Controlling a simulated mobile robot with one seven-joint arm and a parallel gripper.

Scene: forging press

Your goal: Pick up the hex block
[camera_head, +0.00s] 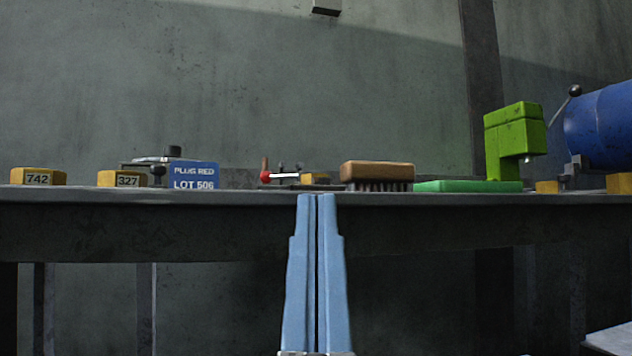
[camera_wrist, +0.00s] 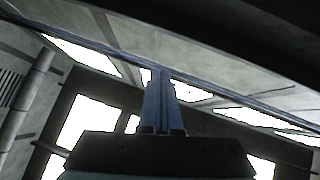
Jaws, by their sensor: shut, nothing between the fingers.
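Several small yellow blocks with faceted, hex-like sides stand on the workbench (camera_head: 230,199). One hex block marked 742 (camera_head: 38,177) is at the far left, and another marked 327 (camera_head: 122,179) is to its right. A third yellow block (camera_head: 316,178) is partly hidden near the middle. Two more, a yellow block (camera_head: 547,187) and another yellow block (camera_head: 619,183), show at the right. My gripper (camera_head: 317,198) is shut and empty, its blue fingers pointing up in front of the bench edge. In the wrist view my gripper (camera_wrist: 161,75) is also shut, with no block visible.
A blue sign (camera_head: 194,176) reads PLUG RED LOT 506. A red-tipped lever (camera_head: 266,177), a brown brush (camera_head: 377,175), a green press (camera_head: 515,143) and a blue cylinder (camera_head: 602,125) stand along the bench. The bench edge lies behind my fingers.

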